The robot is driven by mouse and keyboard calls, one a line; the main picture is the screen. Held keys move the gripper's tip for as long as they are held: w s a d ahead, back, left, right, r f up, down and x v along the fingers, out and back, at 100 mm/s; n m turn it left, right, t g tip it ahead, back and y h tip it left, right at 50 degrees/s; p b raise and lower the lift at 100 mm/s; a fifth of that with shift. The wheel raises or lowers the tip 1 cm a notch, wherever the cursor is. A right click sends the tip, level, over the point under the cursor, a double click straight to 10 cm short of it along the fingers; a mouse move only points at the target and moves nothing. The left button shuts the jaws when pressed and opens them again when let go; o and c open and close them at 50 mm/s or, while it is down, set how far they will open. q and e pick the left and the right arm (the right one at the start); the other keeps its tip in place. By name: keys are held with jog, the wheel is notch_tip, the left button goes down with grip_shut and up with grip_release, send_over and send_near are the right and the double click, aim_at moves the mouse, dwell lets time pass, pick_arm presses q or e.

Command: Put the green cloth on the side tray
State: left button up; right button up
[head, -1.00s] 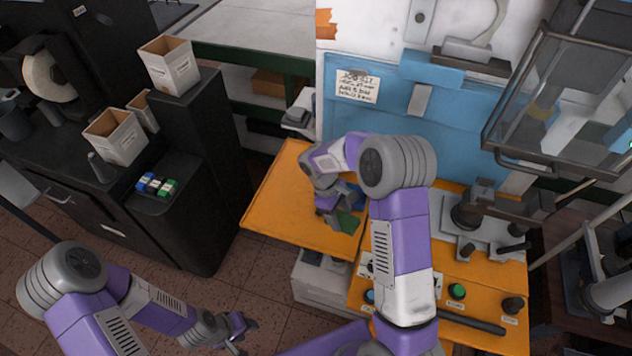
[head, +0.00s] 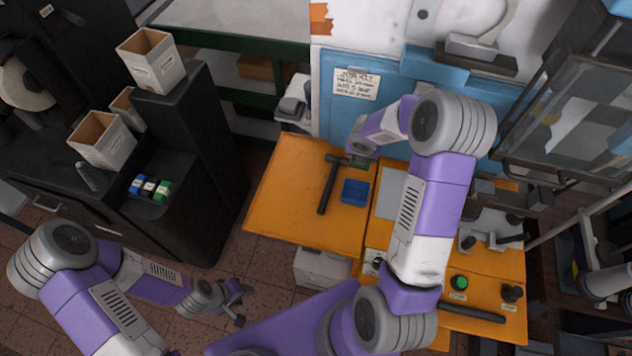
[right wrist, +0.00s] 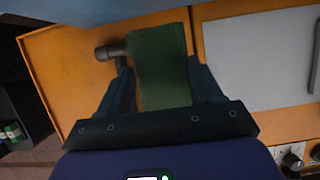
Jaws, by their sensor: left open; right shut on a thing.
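The green cloth (right wrist: 160,70) hangs between the fingers of my right gripper (right wrist: 158,85), which is shut on it. In the head view only a small part of the cloth (head: 361,164) shows, near the back right edge of the orange side tray (head: 275,205); my right arm partly covers that area. The cloth appears to be above the tray's surface, but I cannot tell whether it touches. My left gripper (head: 238,300) is open and empty, low over the floor to the left of the tray.
A dark hammer (head: 328,185) and a blue block (head: 355,192) lie on the tray. The tray's left and front parts are clear. A blue panel (head: 345,115) stands behind. The orange bench with a green knob (head: 460,283) adjoins on the right. A black cabinet (head: 205,200) stands left.

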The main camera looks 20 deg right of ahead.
aim_at(360, 166)
notch_tip(360, 166, down, 6)
jog(key=b, duration=0.2)
jog(key=shift+r+b, duration=0.25)
jog(key=shift+b, duration=0.1)
jog(key=f, duration=0.1)
jog(key=f+b, duration=0.2)
jog(key=f, duration=0.1)
jog(key=shift+s+a, duration=0.1)
jog(key=shift+s, duration=0.15)
jog(key=shift+c, duration=1.3)
jog(key=shift+s+a+f, duration=0.1)
jog(key=shift+s+f, duration=0.1)
jog(key=shift+f, duration=0.1)
jog(key=shift+c, duration=0.5)
jog(key=o, duration=1.4)
jog(key=shift+w+d+f, duration=0.1)
jog(key=shift+w+d, duration=0.1)
jog(key=shift+w, duration=0.25)
jog(key=shift+s+r, duration=0.1)
jog(key=shift+r, duration=0.55)
jog(key=p+v, duration=0.3)
jog(key=v, duration=0.8)
